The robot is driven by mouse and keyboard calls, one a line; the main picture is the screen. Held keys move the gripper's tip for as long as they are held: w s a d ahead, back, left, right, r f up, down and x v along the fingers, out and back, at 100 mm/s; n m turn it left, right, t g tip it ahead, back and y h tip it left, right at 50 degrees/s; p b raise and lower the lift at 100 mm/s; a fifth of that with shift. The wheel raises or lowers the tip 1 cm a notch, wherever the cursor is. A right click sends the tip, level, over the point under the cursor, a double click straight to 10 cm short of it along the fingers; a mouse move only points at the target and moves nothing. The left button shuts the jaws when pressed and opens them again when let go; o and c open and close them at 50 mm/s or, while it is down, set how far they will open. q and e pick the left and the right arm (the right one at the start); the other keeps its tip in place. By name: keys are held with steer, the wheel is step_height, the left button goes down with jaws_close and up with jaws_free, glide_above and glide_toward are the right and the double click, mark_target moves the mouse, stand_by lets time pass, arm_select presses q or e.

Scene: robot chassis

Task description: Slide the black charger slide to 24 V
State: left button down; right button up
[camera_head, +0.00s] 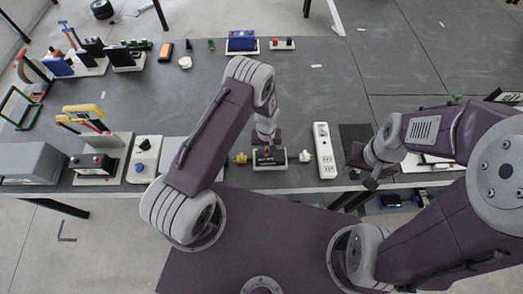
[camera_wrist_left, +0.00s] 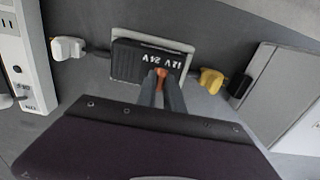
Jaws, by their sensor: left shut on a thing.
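The black charger (camera_head: 270,164) lies on a pale base near the table's front edge in the head view. In the left wrist view, the charger (camera_wrist_left: 135,62) is upside down and shows white 12 V and 24 V marks. Its small orange-red slide knob (camera_wrist_left: 161,74) sits between the fingertips of my left gripper (camera_wrist_left: 162,82). The left gripper is shut on this knob from above. The fingers partly cover the slide, so I cannot tell which mark it stands at. My right gripper (camera_head: 368,182) is away to the right, and its jaw opening is unclear.
A yellow plug (camera_head: 240,158) and a white plug (camera_head: 305,157) flank the charger. A white power strip (camera_head: 325,150) lies to the right. The table's middle is mostly clear.

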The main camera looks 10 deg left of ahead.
arm_select(q)
steer(key=shift+w+d+f, duration=0.15)
steer(key=shift+w+d, duration=0.05)
steer(key=shift+d, duration=0.5)
steer(key=c, duration=1.4)
jaws_free()
steer(key=shift+c, duration=0.2)
arm_select(e)
steer(key=shift+f, duration=0.35)
arm_select(q)
steer(key=shift+r, duration=0.2)
arm_select(e)
steer(key=shift+d, duration=0.1)
